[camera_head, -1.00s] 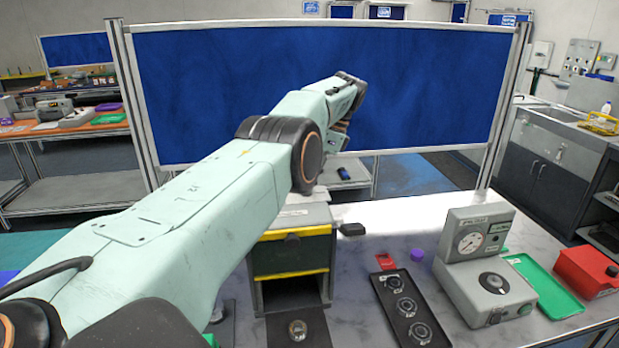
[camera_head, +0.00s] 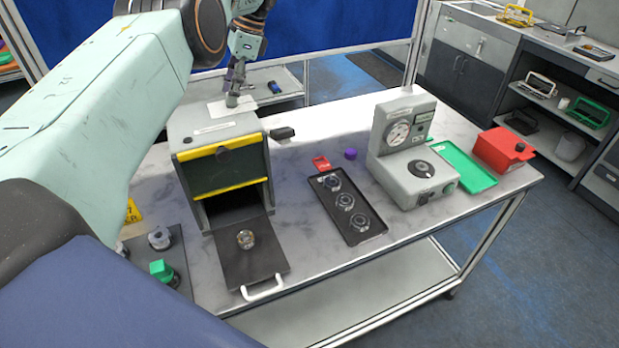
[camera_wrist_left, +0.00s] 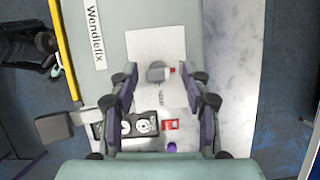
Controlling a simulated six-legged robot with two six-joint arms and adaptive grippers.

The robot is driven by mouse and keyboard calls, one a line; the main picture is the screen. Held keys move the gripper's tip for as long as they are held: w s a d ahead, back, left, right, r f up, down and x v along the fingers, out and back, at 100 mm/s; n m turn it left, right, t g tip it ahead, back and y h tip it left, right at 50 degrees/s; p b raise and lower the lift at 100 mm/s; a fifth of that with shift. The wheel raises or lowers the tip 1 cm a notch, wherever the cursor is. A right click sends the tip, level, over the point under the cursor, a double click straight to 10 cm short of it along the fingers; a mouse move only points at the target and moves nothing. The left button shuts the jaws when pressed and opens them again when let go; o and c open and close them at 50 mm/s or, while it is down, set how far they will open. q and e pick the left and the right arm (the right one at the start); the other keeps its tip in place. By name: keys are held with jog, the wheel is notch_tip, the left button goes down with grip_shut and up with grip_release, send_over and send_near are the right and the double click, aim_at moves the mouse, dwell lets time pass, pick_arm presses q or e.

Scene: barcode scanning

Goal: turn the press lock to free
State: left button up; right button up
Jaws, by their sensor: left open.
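The press (camera_head: 215,135) is a grey box with yellow stripes and an open front, near the left end of the table. In the left wrist view, its grey top (camera_wrist_left: 100,25) carries a white plate (camera_wrist_left: 143,45) with small lettering. On the plate sits a small grey knob (camera_wrist_left: 157,73) with a red tip pointing right, likely the lock. My left gripper (camera_head: 236,97) is above the press top, pointing down. In the left wrist view my left gripper (camera_wrist_left: 165,100) is open, its fingers spread on either side below the knob, holding nothing. My right gripper is not seen.
A dark side handle (camera_head: 282,133) sticks out of the press. A plate with a white handle (camera_head: 262,288) lies in front, bearing a small round part (camera_head: 245,239). To the right are a black tray of rings (camera_head: 346,212), a gauge unit (camera_head: 408,150) and a red box (camera_head: 502,150).

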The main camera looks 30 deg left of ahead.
pick_arm(q)
jog(key=shift+s+d+m, duration=0.1)
jog(key=shift+m, duration=0.3)
